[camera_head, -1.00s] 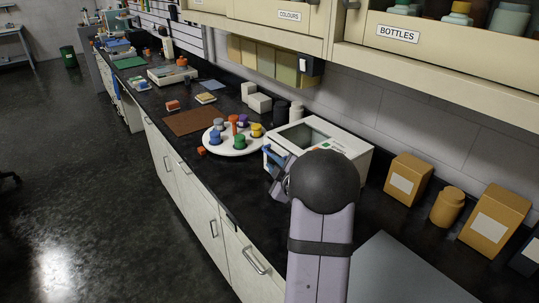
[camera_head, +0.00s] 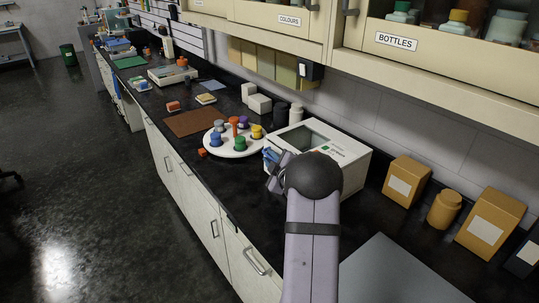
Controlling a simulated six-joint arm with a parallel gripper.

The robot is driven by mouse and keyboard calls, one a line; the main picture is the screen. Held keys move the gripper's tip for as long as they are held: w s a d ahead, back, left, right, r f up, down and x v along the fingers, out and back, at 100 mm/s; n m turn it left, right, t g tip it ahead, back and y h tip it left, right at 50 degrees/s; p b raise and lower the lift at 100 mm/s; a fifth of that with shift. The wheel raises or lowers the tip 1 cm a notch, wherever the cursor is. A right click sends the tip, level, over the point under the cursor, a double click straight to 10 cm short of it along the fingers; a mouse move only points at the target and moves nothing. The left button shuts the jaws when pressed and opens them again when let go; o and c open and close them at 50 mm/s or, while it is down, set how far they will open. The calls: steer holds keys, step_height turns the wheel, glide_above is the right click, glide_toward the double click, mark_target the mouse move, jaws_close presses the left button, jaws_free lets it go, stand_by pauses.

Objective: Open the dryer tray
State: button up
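The dryer appears to be the white box-shaped machine (camera_head: 345,153) with a dark window on top, standing on the black counter. Its front faces left and is largely covered by my arm, so the tray cannot be made out. My gripper (camera_head: 270,160) is at the front left of the machine, mostly hidden behind my own dark round joint. A blue part shows by its tip. I cannot tell whether its fingers are open or shut, or whether they touch the machine.
A round white tray (camera_head: 225,151) with several coloured pots stands just left of the machine. A brown mat (camera_head: 190,123) lies beyond it. Cardboard boxes (camera_head: 407,181) and a tan jar (camera_head: 445,208) stand at right. Cabinets (camera_head: 440,50) hang above. A grey sheet (camera_head: 395,275) lies in front.

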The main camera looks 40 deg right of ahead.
steer(key=shift+w+d+f, duration=0.1)
steer(key=shift+w+f, duration=0.05)
steer(key=shift+w, duration=0.4)
steer(key=shift+c, duration=0.7)
jaws_close()
steer(key=a+b, duration=1)
steer(key=a, duration=0.8)
steer(key=shift+f, duration=0.15)
steer(key=shift+s, duration=0.1)
